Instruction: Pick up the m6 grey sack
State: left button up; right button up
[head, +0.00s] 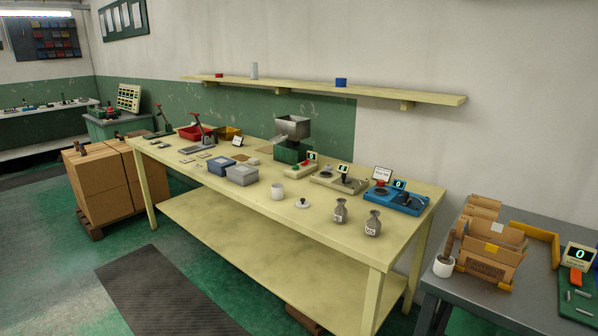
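Two small grey sacks with tied necks stand upright near the front right of the long yellow workbench (300,225). The left sack (340,211) is a little farther back, and the right sack (373,224) is closer to the front edge. They stand apart from each other. Each has a pale label low on its front, too small for me to read surely, so I cannot tell which is m6. Neither of my grippers is in view.
A white cup (277,191) and a white lid with a dark knob (302,203) stand left of the sacks. A blue scale (396,199) is behind them. A grey table (480,292) with a cardboard box (490,262) stands at right. Floor in front is open.

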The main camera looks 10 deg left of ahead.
aim_at(340, 214)
jog(key=u, duration=1.3)
jog(key=i, duration=0.95)
jog(key=z, duration=1.7)
